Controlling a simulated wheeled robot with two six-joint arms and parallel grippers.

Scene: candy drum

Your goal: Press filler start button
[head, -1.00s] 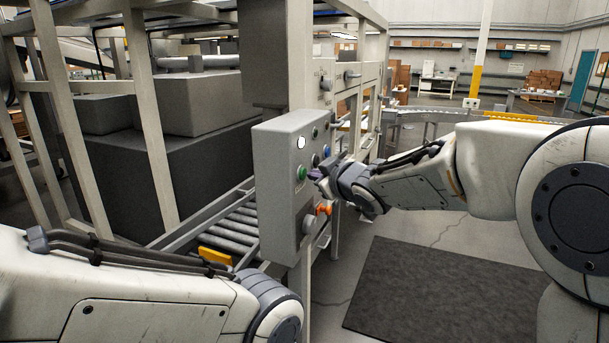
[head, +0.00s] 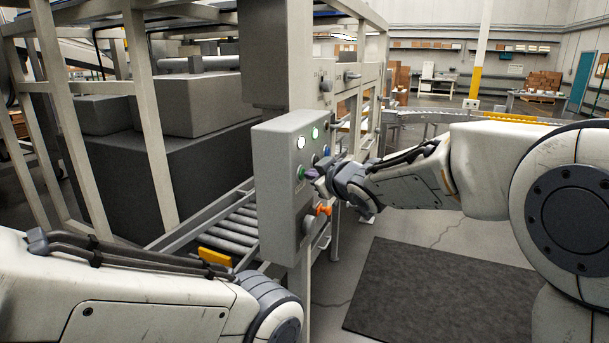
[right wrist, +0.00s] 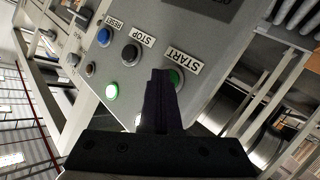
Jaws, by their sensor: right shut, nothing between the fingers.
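The grey control box (head: 283,185) stands on a post in the middle of the head view. Its green START button (head: 301,173) also shows in the right wrist view (right wrist: 177,78), beside the START label (right wrist: 182,61). My right gripper (head: 312,174) is shut and empty. In the right wrist view its dark fingertips (right wrist: 161,74) overlap the edge of the START button and appear to touch it. A green lamp (head: 315,132) on the box is lit; it glows in the right wrist view too (right wrist: 112,91). My left arm shows at lower left, but its gripper is out of view.
The black STOP button (right wrist: 130,54) and the blue RESET button (right wrist: 103,37) sit near START. A dark mat (head: 440,295) lies on open floor at right.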

